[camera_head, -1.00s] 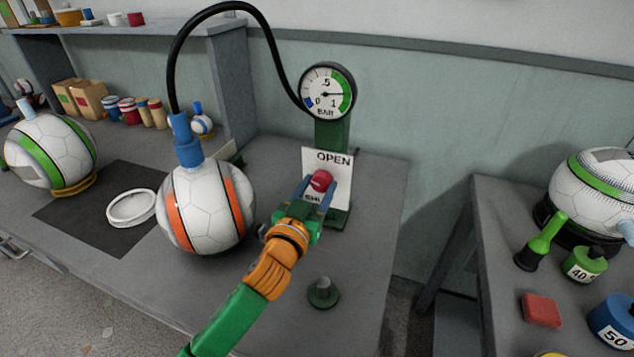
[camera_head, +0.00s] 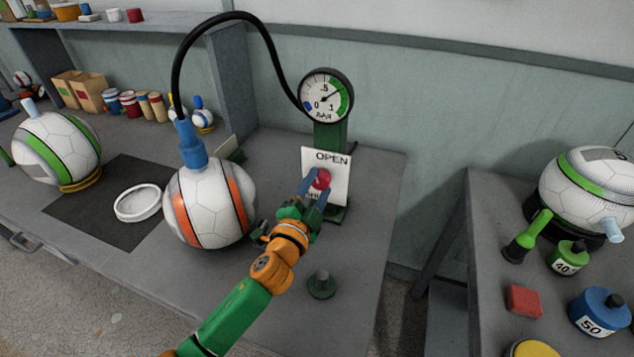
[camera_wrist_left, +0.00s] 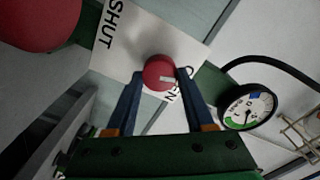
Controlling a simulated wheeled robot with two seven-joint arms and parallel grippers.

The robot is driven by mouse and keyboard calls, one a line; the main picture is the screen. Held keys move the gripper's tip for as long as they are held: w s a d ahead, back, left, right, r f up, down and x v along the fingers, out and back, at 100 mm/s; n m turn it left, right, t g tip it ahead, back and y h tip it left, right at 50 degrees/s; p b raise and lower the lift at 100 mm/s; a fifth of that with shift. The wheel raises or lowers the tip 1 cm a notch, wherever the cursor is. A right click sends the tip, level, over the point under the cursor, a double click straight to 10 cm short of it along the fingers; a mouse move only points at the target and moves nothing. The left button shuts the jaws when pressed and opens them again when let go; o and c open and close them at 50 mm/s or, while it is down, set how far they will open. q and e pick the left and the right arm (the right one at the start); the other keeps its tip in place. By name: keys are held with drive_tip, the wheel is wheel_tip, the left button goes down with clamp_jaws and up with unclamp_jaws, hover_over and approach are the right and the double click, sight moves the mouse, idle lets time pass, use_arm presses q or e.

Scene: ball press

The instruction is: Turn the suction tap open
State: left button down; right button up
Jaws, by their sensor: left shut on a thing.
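The suction tap is a red knob (camera_head: 319,179) on a white plate (camera_head: 339,178). The plate is on a green post and reads OPEN at the top in the head view. In the wrist view the knob (camera_wrist_left: 157,72) has a white mark pointing right, toward the partly hidden OPEN lettering; SHUT stands at upper left. My left gripper (camera_head: 314,188) is shut on the knob, one blue finger on each side. The round gauge (camera_head: 326,96) above has its needle pointing up and right. A black hose runs from it to a blue fitting (camera_head: 189,145) on an orange-striped ball (camera_head: 208,205).
A white ring (camera_head: 138,203) lies on a dark mat. A green-striped ball (camera_head: 57,150) stands at left. A gap separates the right table, with weights and another ball (camera_head: 588,190).

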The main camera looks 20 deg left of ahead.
use_arm(q)
drive_tip(key=shift+m+p, duration=0.4)
drive_tip(key=shift+m, duration=1.5)
drive_tip(key=shift+c, duration=1.4)
unclamp_jaws()
drive_tip(key=s, duration=0.7)
drive_tip(key=shift+a+b, duration=0.15)
drive_tip(key=shift+b, duration=0.2)
